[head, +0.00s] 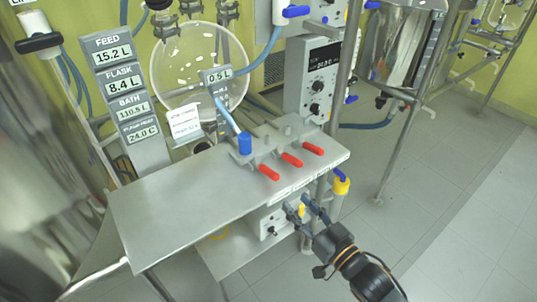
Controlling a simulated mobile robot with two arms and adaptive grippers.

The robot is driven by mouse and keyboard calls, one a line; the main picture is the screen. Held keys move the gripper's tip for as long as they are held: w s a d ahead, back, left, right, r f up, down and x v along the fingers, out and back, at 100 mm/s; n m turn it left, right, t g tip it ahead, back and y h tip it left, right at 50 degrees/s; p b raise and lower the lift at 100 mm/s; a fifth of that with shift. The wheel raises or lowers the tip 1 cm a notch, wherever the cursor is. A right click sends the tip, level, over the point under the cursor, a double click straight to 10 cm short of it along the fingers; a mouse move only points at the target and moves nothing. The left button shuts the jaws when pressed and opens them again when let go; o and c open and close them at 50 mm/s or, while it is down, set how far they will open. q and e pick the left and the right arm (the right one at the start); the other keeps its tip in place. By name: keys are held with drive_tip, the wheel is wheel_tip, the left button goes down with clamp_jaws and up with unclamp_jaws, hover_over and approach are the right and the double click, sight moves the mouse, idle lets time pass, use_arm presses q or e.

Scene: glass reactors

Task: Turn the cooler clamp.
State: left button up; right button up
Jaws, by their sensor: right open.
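My right gripper (304,207) reaches in from the lower right and is open. Its dark fingers are apart in front of a white box (271,224) under the right end of the steel bench. A yellow piece with a blue handle (341,183) is on the post just right of the gripper. My left gripper is not in view.
Red-handled valves (291,160) and a blue knob (245,143) sit on the bench (180,205). A round glass flask (198,65), display panels (121,88) and a grey control unit (313,80) stand behind. A metal post rises beside the bench.

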approach(261, 164)
drive_tip(key=x, duration=0.6)
drive_tip(key=shift+s+a+r, duration=0.1)
drive_tip(key=shift+r, duration=0.05)
clamp_jaws()
